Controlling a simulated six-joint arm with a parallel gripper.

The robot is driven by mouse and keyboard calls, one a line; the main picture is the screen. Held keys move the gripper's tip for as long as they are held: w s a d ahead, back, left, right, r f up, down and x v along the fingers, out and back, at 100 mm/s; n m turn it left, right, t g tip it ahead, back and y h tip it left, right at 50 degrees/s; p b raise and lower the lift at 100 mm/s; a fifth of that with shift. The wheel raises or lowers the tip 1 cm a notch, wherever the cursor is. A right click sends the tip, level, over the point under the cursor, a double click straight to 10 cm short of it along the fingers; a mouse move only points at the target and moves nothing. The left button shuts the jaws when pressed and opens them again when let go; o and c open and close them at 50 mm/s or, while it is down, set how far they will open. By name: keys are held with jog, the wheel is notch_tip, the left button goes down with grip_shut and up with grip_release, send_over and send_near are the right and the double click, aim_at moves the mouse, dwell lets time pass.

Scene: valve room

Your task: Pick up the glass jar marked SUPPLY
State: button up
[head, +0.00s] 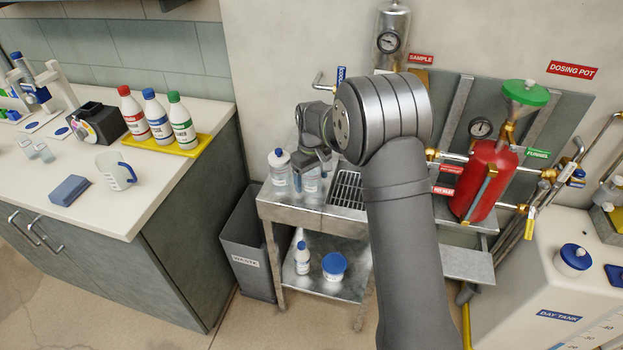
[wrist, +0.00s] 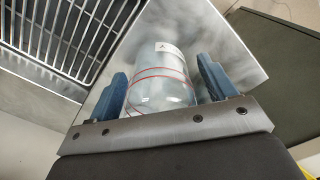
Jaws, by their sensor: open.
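A clear glass jar (wrist: 158,85) with red rings and a small white label lies between the two blue fingers of my gripper (wrist: 163,77) in the wrist view. I cannot read SUPPLY on either jar.
The metal stand (head: 290,213) has a drain grate (head: 348,190) right of the jars. A red dosing pot (head: 484,180) with pipes is farther right. A grey waste bin (head: 245,255) stands left of the stand. My arm hides part of the stand.

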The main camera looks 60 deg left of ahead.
jog(key=shift+f, duration=0.25)
jog(key=c, duration=1.2)
jog(key=shift+r, duration=0.1)
